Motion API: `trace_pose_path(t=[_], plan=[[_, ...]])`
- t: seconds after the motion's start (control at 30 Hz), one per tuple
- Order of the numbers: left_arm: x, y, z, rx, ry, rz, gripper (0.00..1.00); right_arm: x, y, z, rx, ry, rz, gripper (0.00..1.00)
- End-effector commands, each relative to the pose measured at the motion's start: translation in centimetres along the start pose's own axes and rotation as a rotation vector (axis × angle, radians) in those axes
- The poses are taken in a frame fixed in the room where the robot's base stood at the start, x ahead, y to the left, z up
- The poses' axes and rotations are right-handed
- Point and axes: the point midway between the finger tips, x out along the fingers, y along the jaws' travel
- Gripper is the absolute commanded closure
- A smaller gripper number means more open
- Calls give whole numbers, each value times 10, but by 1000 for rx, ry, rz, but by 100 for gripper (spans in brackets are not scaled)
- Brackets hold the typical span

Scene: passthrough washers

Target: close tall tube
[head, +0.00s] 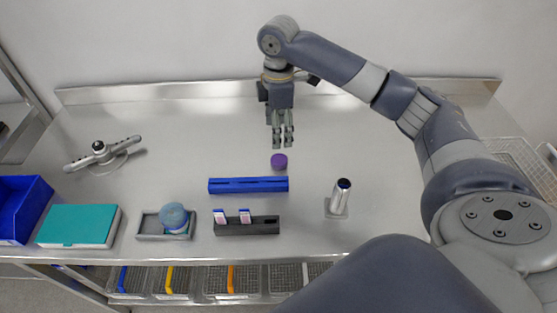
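A tall silver tube (340,195) stands in a small grey base on the right half of the steel table. Its top end looks dark; I cannot tell whether that is an open mouth. A small purple cap-like piece (279,161) lies on the table left of the tube and behind the blue bar. My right gripper (282,146) points down just behind the purple piece, with a small gap in the picture between them. Its fingers hold nothing visible, and their spacing is hard to judge. My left gripper is not in view.
A blue slotted bar (248,185) and a dark rack (246,226) with two small items lie in front. Further left are a round blue-grey object on a tray (149,230), a teal box (78,225), a grey device (101,153) and a blue bin (22,208). Open table surrounds the tube.

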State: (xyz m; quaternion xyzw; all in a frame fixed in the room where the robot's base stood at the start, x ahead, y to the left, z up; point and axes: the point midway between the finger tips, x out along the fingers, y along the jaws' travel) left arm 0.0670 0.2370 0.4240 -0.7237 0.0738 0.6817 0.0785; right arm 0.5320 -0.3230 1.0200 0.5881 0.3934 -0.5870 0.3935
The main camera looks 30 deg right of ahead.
Motion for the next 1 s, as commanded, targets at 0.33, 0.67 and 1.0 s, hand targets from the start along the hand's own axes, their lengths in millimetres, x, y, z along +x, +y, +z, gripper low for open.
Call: trace_pose_path(t=[0.33, 0.67, 1.0], plan=[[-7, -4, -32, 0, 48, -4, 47, 49, -1, 0, 0, -2, -2, 37], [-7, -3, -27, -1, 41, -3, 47, 54, -1, 0, 0, -1, -1, 37], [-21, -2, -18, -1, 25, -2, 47, 91, -4, 0, 0, -2, -4, 37]])
